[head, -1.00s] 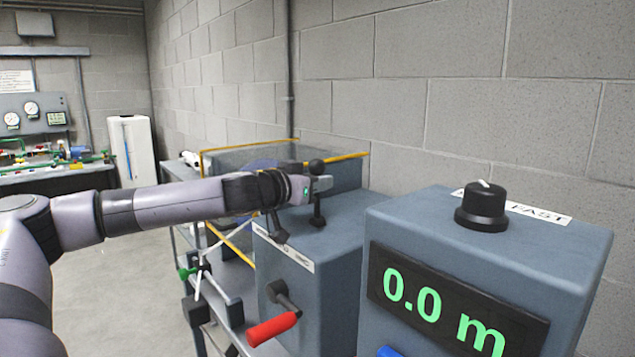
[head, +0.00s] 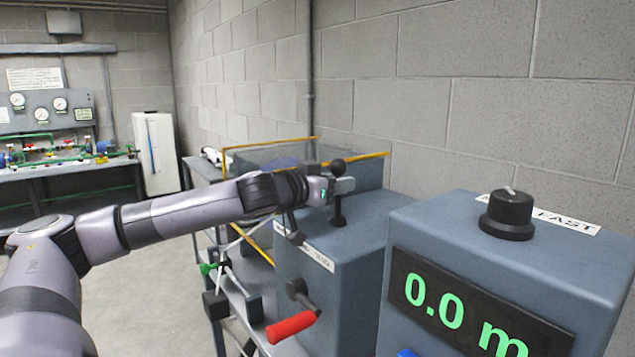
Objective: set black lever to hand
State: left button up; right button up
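The black lever (head: 338,209) stands roughly upright on top of the middle blue-grey box (head: 368,233), with a round black knob (head: 337,167) at its top. My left gripper (head: 341,186) reaches in from the left at the lever, just below the knob. A grey finger covers part of the lever's shaft; the other finger is hidden, so I cannot tell whether it grips the shaft. A white label strip (head: 318,260) runs along the box's edge, partly covered and too small to read. My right gripper is not in view.
A crank with a red handle (head: 291,327) sticks out of the box's front. At right, a nearer box carries a black knob (head: 507,213) and a green "0.0 m" display (head: 462,312). A yellow-edged guard (head: 355,161) stands behind. Open floor lies at left.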

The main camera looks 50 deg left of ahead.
pick_arm(q)
jog(key=shift+s+d+r+p, duration=0.1)
jog(key=shift+s+r+p, duration=0.1)
jog(key=shift+s, duration=0.75)
jog(key=shift+s+d+r+p, duration=0.1)
jog(key=shift+s+p, duration=0.15)
jog(key=shift+s, duration=0.75)
jog(key=shift+s+r+p, duration=0.1)
jog(key=shift+s+p, duration=0.1)
jog(key=shift+s, duration=0.75)
